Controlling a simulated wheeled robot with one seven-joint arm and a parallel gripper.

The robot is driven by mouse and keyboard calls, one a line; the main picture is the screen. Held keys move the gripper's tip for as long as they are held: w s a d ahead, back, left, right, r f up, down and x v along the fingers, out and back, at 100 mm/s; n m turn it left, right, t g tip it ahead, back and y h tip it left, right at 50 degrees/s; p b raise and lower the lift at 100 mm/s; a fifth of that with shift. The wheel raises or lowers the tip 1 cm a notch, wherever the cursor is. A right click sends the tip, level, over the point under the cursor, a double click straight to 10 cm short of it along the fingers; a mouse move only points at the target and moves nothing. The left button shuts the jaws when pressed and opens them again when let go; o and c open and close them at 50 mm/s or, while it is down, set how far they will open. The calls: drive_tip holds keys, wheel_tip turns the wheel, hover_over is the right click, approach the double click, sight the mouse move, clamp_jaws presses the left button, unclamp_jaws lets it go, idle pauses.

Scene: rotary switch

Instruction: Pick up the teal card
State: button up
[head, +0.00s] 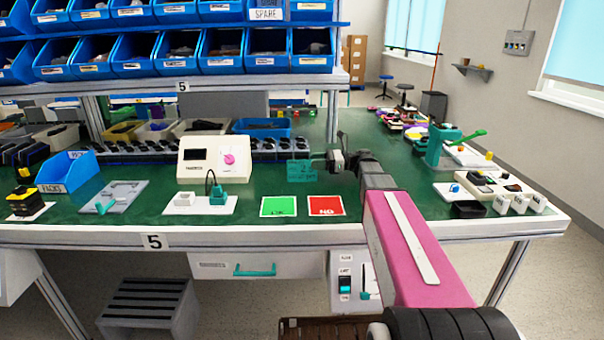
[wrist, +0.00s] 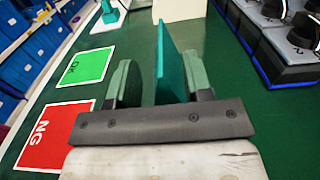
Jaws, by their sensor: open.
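The teal card (head: 301,170) stands upright on the green bench top, right of the white panel box in the head view. In the wrist view the card (wrist: 172,62) is a thin teal plate seen nearly edge-on. My gripper (head: 322,163) is at the card's right side in the head view. In the wrist view my gripper (wrist: 164,84) is open, with the card between its two fingers. A clear gap shows to the left finger; the card is close to the right finger, and I cannot tell whether they touch. The card's lower edge is hidden.
The green OK mat (head: 278,207) and red NG mat (head: 326,206) lie flat nearer the bench front. The white panel box (head: 208,158) stands left of the card. A row of dark-topped grey units (wrist: 275,35) is close on the right in the wrist view.

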sight(302, 169)
drive_tip(key=a, duration=0.3)
drive_tip(key=shift+a+r, duration=0.15)
drive_tip(key=shift+a, duration=0.25)
drive_tip(key=shift+c, duration=0.3)
clamp_jaws()
drive_tip(key=shift+r, duration=0.15)
